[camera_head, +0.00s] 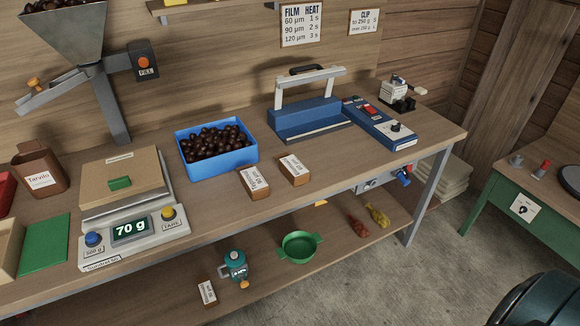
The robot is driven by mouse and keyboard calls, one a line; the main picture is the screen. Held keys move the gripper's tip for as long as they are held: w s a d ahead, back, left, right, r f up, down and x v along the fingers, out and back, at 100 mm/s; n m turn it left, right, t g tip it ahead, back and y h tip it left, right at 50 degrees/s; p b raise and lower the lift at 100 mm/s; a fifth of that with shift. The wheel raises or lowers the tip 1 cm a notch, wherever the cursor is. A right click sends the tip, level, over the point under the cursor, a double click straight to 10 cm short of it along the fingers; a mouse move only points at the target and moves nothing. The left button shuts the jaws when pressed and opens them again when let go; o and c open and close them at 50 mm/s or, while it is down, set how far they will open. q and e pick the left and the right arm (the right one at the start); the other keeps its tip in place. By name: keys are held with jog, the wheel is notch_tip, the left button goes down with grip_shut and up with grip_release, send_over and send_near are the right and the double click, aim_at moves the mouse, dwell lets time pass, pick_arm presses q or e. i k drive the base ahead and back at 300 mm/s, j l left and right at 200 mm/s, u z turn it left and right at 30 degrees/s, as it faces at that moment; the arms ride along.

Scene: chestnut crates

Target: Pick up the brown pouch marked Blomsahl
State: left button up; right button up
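An open brown pouch (39,168) stands at the left end of the workbench, left of the scale. Its white label seems to read Tarvilo, not Blomsahl. Two small brown packets with white labels lie on the bench in front of the blue crate: a left one (253,182) and a right one (294,169). Their print is turned and too small to read surely. Another small brown labelled packet (207,292) is on the lower shelf. I can read Blomsahl nowhere. Neither of my grippers is in view.
The scale (130,232) reads 70 g. A blue crate (222,165) of chestnuts, a blue sealer (305,120) and a control box (380,124) stand on the bench (340,185). A hopper (68,45) is at back left. A green bowl (299,247) sits below.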

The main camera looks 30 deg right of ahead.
aim_at(290, 166)
jog(key=i+l+z, duration=0.25)
jog(key=l+z, duration=0.15)
jog(key=i+l+z, duration=0.55)
jog(key=z, duration=0.2)
jog(key=i, duration=0.1)
